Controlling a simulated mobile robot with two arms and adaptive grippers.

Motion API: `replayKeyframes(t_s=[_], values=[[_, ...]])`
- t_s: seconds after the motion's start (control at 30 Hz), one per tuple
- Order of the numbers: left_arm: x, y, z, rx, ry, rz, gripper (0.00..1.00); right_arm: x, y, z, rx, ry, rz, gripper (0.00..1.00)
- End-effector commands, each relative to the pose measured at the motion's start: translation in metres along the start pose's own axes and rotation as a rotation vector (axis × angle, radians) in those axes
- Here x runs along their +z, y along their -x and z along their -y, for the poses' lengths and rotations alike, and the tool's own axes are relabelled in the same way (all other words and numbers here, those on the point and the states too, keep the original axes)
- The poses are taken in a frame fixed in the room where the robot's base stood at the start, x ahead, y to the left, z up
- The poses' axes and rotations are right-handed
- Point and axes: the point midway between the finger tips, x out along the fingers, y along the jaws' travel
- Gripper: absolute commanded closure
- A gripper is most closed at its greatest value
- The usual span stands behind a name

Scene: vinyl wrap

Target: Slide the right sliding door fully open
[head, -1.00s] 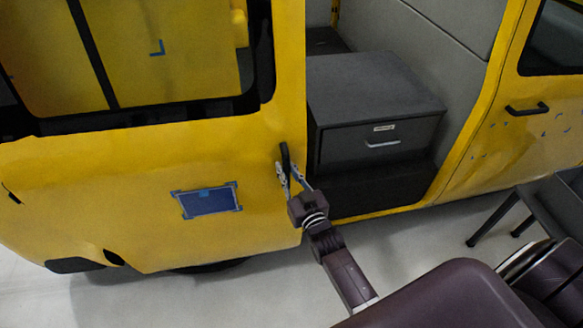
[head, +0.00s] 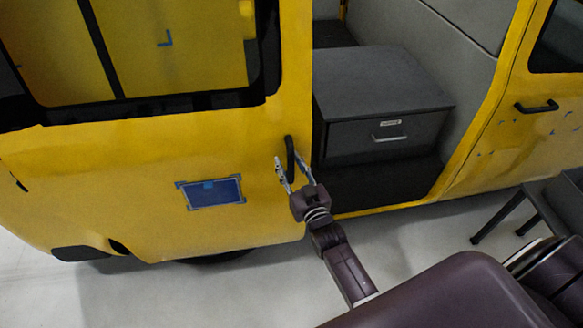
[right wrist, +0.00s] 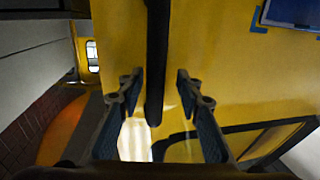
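The yellow sliding door (head: 120,175) fills the left of the head view, with a dark-framed window. Its black upright handle (head: 290,152) is near the right edge of the door. To the right of that edge is an open doorway. My right gripper (head: 293,175) is at the handle, one finger on each side. In the right wrist view the fingers (right wrist: 155,88) are apart, with the black handle (right wrist: 156,60) between them and gaps on both sides. The gripper is open and not closed on it. My left gripper is not in view.
A grey drawer cabinet (head: 380,100) stands inside the doorway. Another yellow door with a black handle (head: 536,106) is at the right. A dark table or bench (head: 556,205) stands at the right. A blue panel (head: 212,191) is on the sliding door. Pale floor shows below.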

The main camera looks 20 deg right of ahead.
Motion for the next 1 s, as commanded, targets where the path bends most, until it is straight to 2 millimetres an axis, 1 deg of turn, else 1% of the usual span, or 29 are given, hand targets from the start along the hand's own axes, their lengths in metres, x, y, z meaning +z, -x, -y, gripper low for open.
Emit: replayKeyframes(t_s=[0.17, 0.5, 0.6, 0.7, 0.8, 1.0], values=[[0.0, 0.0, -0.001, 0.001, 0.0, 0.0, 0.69, 0.002, 0.017, 0.0, 0.0, 0.0, 0.003, 0.67], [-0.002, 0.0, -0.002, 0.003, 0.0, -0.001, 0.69, 0.002, 0.082, 0.001, -0.001, 0.0, 0.004, 0.67], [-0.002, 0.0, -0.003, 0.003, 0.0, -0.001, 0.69, 0.001, 0.097, 0.002, -0.001, 0.0, 0.004, 0.67], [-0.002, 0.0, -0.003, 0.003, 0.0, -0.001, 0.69, 0.001, 0.109, 0.002, -0.001, 0.0, 0.003, 0.67], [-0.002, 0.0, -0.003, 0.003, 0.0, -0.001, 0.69, 0.001, 0.116, 0.002, -0.001, 0.0, 0.002, 0.67], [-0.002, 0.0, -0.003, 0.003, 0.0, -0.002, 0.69, 0.0, 0.12, 0.002, -0.001, 0.0, 0.001, 0.67]])
